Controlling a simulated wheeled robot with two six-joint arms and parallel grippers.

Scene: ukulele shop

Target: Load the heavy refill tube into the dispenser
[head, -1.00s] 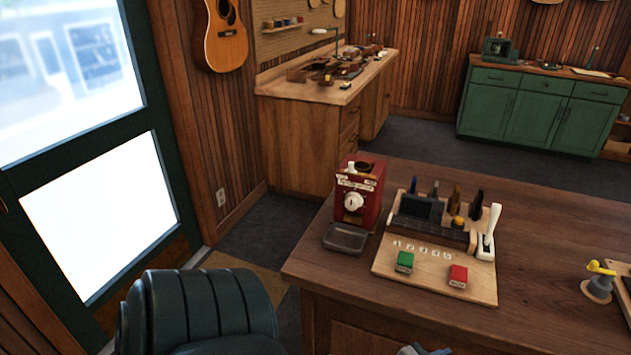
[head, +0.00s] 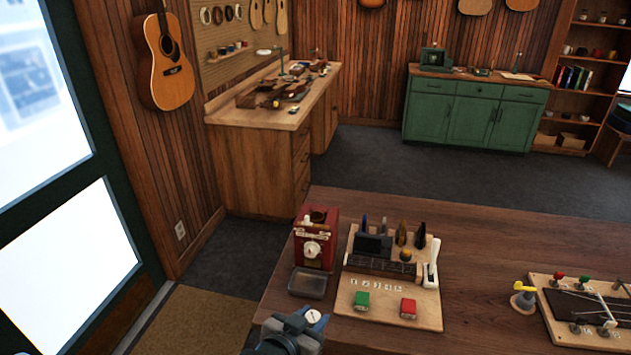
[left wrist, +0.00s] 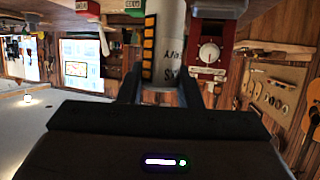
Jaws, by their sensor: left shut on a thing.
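The red dispenser (head: 316,240), with a round white dial and a dark round opening on top, stands at the left of the wooden table. It also shows in the left wrist view (left wrist: 212,30). My left gripper (left wrist: 162,92) is shut on a white tube (left wrist: 171,40) with dark lettering and an orange-and-black strip beside it. This appears to be the refill tube. In the head view my left gripper (head: 300,325) is at the table's front edge, in front of and below the dispenser. A round pale end shows at it. My right gripper is not in view.
A dark tray (head: 307,283) sits in front of the dispenser. A yellow-topped object (head: 523,297) stands farther right. Bare table lies between them.

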